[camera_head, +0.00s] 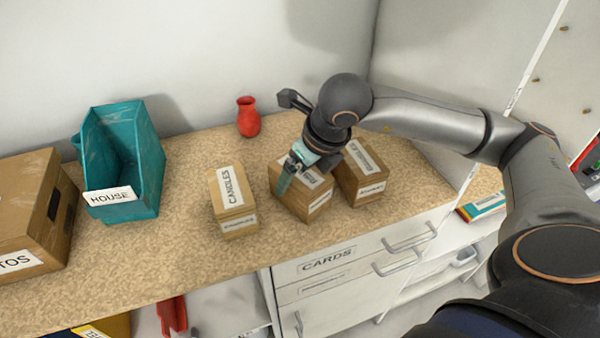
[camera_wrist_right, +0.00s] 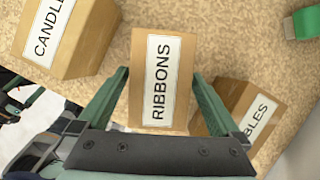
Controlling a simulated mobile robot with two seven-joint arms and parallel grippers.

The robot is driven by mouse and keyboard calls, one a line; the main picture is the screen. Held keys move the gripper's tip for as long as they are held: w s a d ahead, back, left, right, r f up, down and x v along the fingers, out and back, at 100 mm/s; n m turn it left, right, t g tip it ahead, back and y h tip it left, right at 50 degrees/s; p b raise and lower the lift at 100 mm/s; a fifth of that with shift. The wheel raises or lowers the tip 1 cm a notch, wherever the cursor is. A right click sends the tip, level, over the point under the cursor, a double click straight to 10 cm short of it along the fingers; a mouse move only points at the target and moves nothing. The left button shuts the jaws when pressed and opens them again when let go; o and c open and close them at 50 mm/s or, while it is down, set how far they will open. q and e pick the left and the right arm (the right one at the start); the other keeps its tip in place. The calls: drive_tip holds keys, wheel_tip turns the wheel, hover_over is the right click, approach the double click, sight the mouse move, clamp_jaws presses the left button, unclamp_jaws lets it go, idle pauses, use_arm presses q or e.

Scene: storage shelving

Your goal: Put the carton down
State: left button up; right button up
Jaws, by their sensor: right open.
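The ribbons carton (camera_wrist_right: 138,70) is a brown box with a white label, and it stands between the other two cartons. In the head view the same carton (camera_head: 290,205) appears to rest upright on the speckled counter, its top partly hidden by my gripper. My right gripper (camera_head: 302,168) is above it, pointing down. In the right wrist view its green fingers (camera_wrist_right: 160,74) are apart, one on each side of the carton. Whether they touch its sides I cannot tell. My left gripper is not in view.
The candles carton (camera_head: 231,205) stands close left, and another carton (camera_head: 362,182) close right. A teal bin (camera_head: 146,160) labelled HOUSE, a large brown box (camera_head: 25,215) and a red vase (camera_head: 248,120) share the counter (camera_head: 160,270). A green object (camera_wrist_right: 306,22) lies beyond the cartons.

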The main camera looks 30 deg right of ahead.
drive_tip(key=v, duration=1.1)
drive_tip(key=shift+s+r, duration=0.1)
drive_tip(key=shift+r, duration=0.05)
idle(1.5)
